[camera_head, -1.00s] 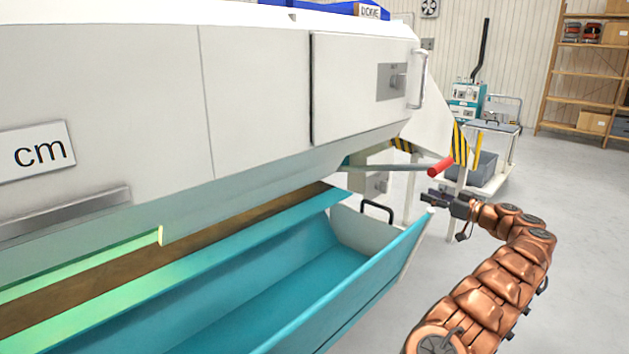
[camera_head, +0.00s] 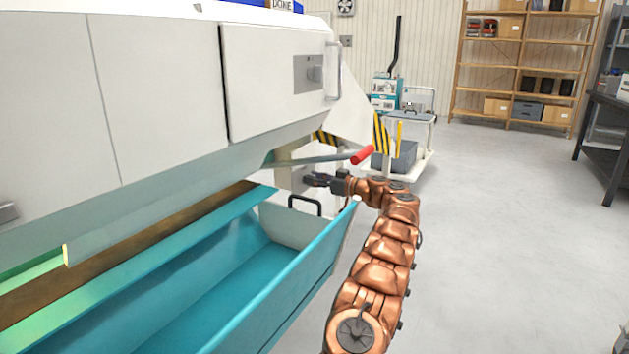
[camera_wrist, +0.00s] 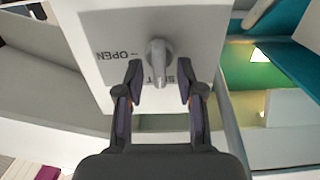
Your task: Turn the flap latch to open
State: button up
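The flap latch is a grey knob (camera_wrist: 157,62) with a lever on a light grey plate (camera_wrist: 200,25). The plate is marked OPEN at the left and has a partly hidden word below the knob. The lever points down in the wrist view, toward that word. My gripper (camera_wrist: 159,82) is open, with one dark finger on each side of the lever's lower end. I cannot tell if the fingers touch it. In the head view my gripper (camera_head: 312,180) is in front of the plate below the machine, and hides most of the latch.
A red-ended bar (camera_head: 362,155) sticks out just above my gripper. The teal trough (camera_head: 300,262) with a black handle (camera_head: 306,204) lies close below. The white machine body (camera_head: 160,80) overhangs at the left. The floor at the right is clear.

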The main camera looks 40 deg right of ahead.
jog(key=shift+w, duration=0.1)
grip_shut()
dwell(0.3)
